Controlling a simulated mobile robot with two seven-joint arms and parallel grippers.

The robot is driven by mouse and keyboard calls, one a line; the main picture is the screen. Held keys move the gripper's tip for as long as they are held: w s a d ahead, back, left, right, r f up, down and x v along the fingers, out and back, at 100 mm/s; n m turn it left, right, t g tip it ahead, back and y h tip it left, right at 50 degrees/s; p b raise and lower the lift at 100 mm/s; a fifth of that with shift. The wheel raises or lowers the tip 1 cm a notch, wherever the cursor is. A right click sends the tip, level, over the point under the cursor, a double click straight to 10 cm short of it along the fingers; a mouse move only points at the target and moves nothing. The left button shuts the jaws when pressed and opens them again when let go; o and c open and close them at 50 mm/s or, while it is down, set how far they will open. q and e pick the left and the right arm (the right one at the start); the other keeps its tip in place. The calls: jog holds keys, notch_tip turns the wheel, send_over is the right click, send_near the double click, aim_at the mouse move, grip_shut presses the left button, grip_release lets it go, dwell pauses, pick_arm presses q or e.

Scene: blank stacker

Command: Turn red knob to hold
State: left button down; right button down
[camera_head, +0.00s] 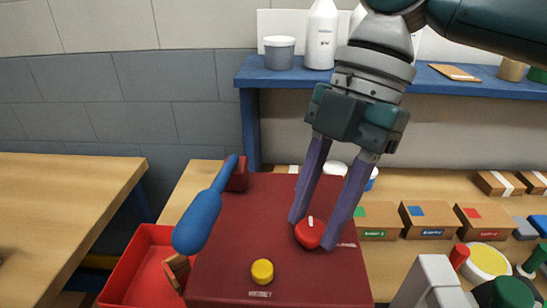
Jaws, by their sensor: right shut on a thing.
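The red knob (308,238) is on the top of a dark red box (225,275). It has a short white mark on it, near the top of the knob in the picture. My right gripper (312,232) reaches down from the upper right, with its two purple fingers on either side of the red knob. It is shut on the knob. A label beside the knob is partly hidden by a finger and too small to read. My left gripper is out of view.
A yellow knob (262,271) is at the box's front. A blue lever (205,212) rises along its left side. A red bin (140,268) stands left of the box. Several small cartons (428,220) stand to the right. A blue shelf (310,78) runs behind.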

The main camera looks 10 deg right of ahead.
jog(key=shift+c, duration=2.2)
grip_release()
jog(key=b+v, duration=0.2)
jog(key=v, duration=0.8)
jog(key=shift+s+a, duration=0.1)
